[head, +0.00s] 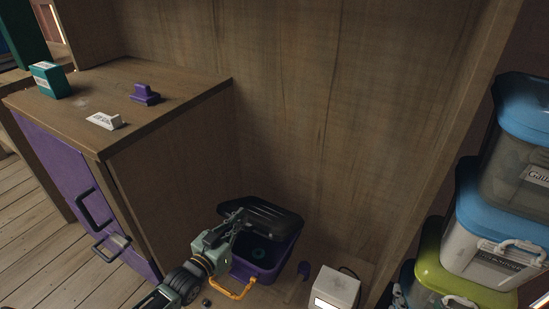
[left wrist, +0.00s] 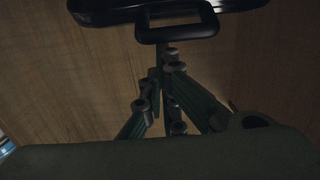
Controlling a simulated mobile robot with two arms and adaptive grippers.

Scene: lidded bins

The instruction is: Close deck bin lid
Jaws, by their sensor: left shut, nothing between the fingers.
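The deck bin (head: 265,262) is a purple box with a black lid (head: 262,212) and an orange handle (head: 236,291) at its front. The lid is raised at a tilt, and the dark inside of the bin shows below it. My left gripper (head: 236,218) is shut and empty at the left part of the lid. In the left wrist view, the shut fingers (left wrist: 170,60) point at a black loop (left wrist: 178,22) on the edge of a black part, likely the lid. I cannot tell whether they touch. My right gripper is not in view.
A wooden panel rises behind the bin. A wooden cabinet (head: 175,165) with a purple door stands left, carrying small boxes and a purple block (head: 145,94). A white box (head: 335,289) stands right of the bin. Stacked lidded containers (head: 490,225) stand far right.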

